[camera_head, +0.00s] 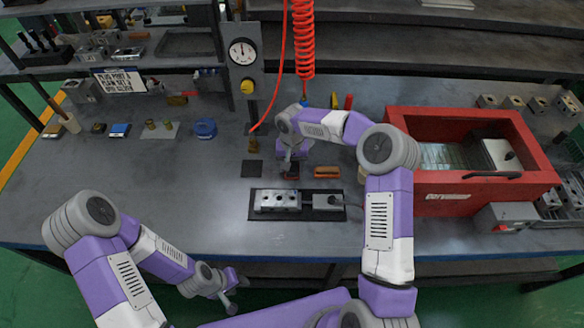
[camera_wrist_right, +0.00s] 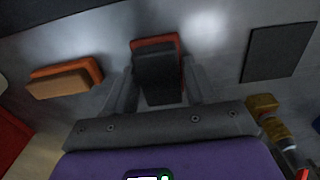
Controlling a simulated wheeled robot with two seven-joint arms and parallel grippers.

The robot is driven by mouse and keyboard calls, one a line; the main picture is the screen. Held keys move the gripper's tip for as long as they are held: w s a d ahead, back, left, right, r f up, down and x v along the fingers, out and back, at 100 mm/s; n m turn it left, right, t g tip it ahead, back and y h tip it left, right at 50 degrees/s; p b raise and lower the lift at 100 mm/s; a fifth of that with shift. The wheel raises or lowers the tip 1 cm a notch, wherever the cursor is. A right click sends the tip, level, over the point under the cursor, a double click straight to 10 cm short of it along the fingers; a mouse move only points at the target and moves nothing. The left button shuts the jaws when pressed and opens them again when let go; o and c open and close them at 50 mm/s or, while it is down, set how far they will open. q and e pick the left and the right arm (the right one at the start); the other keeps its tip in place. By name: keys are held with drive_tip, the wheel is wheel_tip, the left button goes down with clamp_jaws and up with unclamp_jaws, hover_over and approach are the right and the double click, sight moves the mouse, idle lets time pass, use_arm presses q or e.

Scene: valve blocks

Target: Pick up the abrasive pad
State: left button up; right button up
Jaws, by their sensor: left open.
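A dark pad with an orange-red layer, which looks like the abrasive pad (camera_wrist_right: 158,68), lies between the fingers of my right gripper (camera_wrist_right: 160,92) in the right wrist view. The fingers run close along both its sides; whether they press on it is unclear. In the head view my right gripper (camera_head: 291,168) points down at the bench, and the dark-red pad (camera_head: 290,176) is mostly hidden under it. My left gripper (camera_head: 236,288) is open and empty, low in front of the bench edge.
A brown-and-orange block (camera_head: 327,172) lies right of the right gripper, and a thin dark square (camera_head: 251,168) lies left. A valve block (camera_head: 278,201) sits on a dark plate in front. A red bin (camera_head: 440,195) stands at right.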

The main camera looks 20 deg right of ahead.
drive_tip(key=c, duration=0.6)
drive_tip(key=shift+o, duration=0.2)
wheel_tip(320, 180, up, 10)
drive_tip(key=shift+r+p, duration=0.1)
drive_tip(key=shift+p, duration=0.9)
